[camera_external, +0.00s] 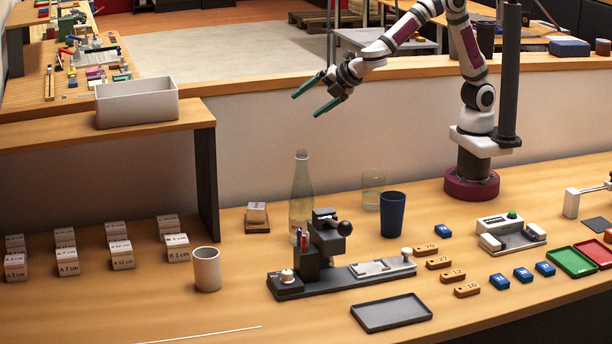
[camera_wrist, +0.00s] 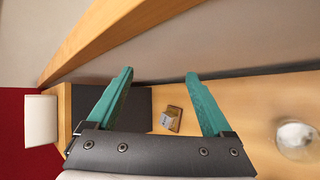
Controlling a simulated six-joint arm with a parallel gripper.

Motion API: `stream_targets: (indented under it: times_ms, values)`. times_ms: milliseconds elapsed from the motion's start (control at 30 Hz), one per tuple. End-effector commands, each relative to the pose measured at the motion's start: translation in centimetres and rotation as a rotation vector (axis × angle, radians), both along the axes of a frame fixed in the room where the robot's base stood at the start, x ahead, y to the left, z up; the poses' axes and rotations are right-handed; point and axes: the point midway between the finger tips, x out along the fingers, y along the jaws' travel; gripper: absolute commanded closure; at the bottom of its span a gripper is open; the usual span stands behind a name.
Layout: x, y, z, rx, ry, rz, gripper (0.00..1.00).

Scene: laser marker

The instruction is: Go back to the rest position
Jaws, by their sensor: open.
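My gripper (camera_external: 319,94) is open and empty, raised high over the back of the table, left of my arm's base. Its two green fingers also show spread apart in the wrist view (camera_wrist: 160,82), with nothing between them. The laser marker (camera_external: 325,250), a dark device with a black knob on a long flat base, stands at the middle of the table, well below the gripper. A small block on a wooden stand (camera_external: 257,217) sits behind it to the left and also shows below the fingers in the wrist view (camera_wrist: 170,118).
A glass bottle (camera_external: 301,195), a clear glass (camera_external: 373,189) and a blue cup (camera_external: 393,214) stand behind the marker. A white cup (camera_external: 207,269) and several labelled cubes (camera_external: 122,255) are at left. A white bin (camera_external: 137,102) sits on a raised shelf. A dark tray (camera_external: 391,312) lies in front.

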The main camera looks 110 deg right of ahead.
Motion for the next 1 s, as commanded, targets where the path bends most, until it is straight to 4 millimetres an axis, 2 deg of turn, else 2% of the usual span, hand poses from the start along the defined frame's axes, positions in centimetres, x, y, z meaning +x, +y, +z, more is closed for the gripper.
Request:
stream_targets:
  times_ms: [33, 100, 200, 300, 400, 633, 700, 800, 933, 1000]
  values:
    - [-3.7, -0.2, 1.6, 0.166, -0.076, -0.148, 0.15]
    - [-8.0, 0.5, 2.3, 0.387, -0.156, -0.334, 0.15]
    - [-12.9, 2.4, 2.9, 0.664, -0.245, -0.551, 0.15]
    - [-16.8, 4.8, 3.3, 0.919, -0.312, -0.732, 0.15]
    - [-19.6, 7.3, 3.6, 1.141, -0.355, -0.876, 0.15]
    - [-23.8, 12.4, 4.7, 1.580, -0.391, -1.124, 0.15]
    - [-25.4, 12.3, 2.1, 1.479, -0.291, -1.235, 0.15]
    - [-28.1, 12.3, -0.5, 1.356, -0.174, -1.373, 0.15]
    - [-31.5, 12.1, -2.7, 1.205, -0.049, -1.526, 0.15]
    - [-32.2, 12.1, -3.1, 1.170, -0.024, -1.558, 0.15]
